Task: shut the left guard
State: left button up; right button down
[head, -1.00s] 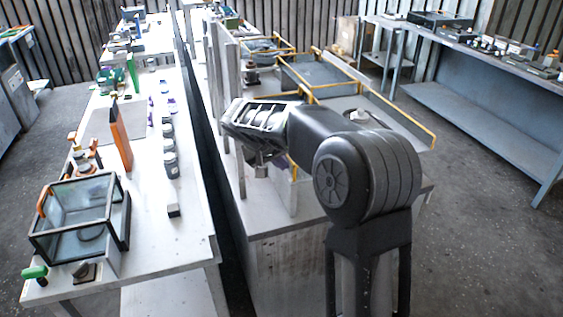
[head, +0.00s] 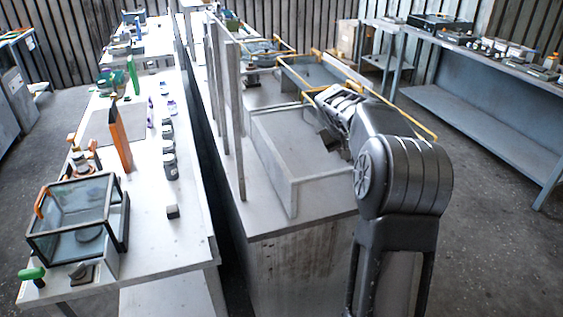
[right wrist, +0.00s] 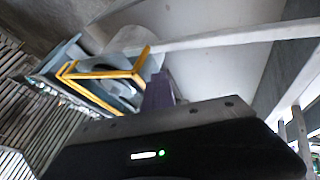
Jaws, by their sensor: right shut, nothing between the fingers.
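In the head view, two yellow-edged guards show on the middle bench: a near one on the right (head: 348,69) and a smaller one behind it to the left (head: 268,40). I cannot tell which is the left guard. My right gripper (head: 331,140) is beside the near guard's yellow edging, above a grey open box; contact cannot be told. Its shut fingertips (right wrist: 160,92) show in the right wrist view, with nothing between them. A yellow frame (right wrist: 105,74) is left of them there. My right arm hides part of the near guard. My left gripper is out of view.
The grey box (head: 268,150) has upright walls, and tall posts (head: 238,150) stand along its left. A glass case with an orange handle (head: 76,220) is on the left table. Several small jars stand near it. A dark gap separates the tables.

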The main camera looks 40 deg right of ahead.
jog(key=d, duration=0.1)
jog(key=s+d, duration=0.1)
jog(key=d, duration=0.1)
jog(key=d+p, duration=0.1)
jog(key=shift+s+d, duration=0.25)
jog(key=shift+s, duration=0.05)
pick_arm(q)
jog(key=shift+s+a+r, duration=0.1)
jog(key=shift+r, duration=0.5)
pick_arm(e)
jog(key=shift+s+d+r, duration=0.1)
jog(key=shift+s+d, duration=0.05)
jog(key=shift+d, duration=0.1)
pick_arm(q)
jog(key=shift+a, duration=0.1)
